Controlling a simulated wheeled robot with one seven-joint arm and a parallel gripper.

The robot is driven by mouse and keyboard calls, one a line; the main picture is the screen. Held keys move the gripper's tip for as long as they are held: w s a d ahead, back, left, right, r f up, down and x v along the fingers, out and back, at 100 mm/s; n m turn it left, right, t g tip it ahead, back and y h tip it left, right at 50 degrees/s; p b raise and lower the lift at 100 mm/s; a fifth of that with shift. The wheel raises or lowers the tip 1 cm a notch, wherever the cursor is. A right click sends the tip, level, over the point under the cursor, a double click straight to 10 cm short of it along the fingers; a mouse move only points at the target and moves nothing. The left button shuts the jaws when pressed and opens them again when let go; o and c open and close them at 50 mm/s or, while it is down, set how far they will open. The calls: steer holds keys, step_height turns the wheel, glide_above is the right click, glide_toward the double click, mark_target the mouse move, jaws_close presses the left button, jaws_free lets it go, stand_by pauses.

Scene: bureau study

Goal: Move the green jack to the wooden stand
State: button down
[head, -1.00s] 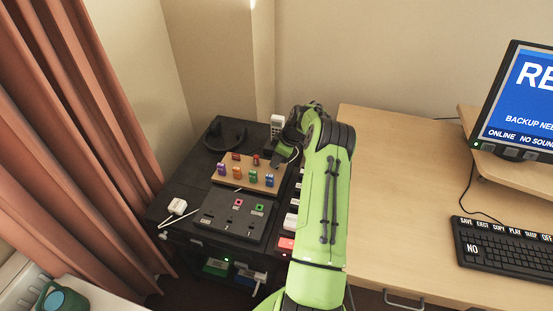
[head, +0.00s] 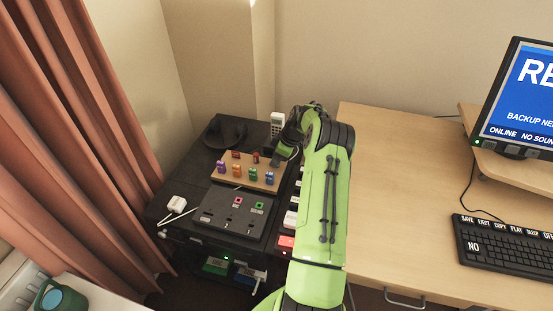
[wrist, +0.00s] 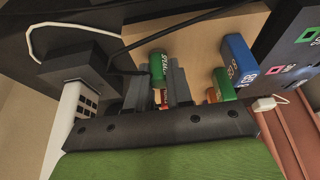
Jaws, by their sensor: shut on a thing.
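My gripper (wrist: 157,92) is shut on a green jack (wrist: 158,64) with white lettering, which shows between the two dark fingers in the wrist view. The wooden stand (wrist: 190,38) lies just below and beyond it; I cannot tell whether the jack touches it. In the head view the stand (head: 228,181) bears a purple jack (head: 221,167), an orange jack (head: 237,171), another green jack (head: 253,174), a blue jack (head: 269,178) and red pieces at the back. My gripper is at the stand's right back corner, mostly hidden by my arm.
A dark panel (head: 225,214) with a pink and a green socket lies in front of the stand. Black headphones (head: 225,132) and a grey handset (head: 277,124) are behind. A white plug (head: 177,204) is at left. The wooden desk (head: 395,180) at right has clear room.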

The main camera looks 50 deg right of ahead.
steer(key=c, duration=0.9)
jaws_free()
steer(key=shift+c, duration=0.2)
steer(key=shift+r, duration=0.1)
steer(key=p+v, duration=0.4)
steer(key=v, duration=1.1)
steer(key=shift+r, duration=0.25)
steer(key=shift+s+d, duration=0.1)
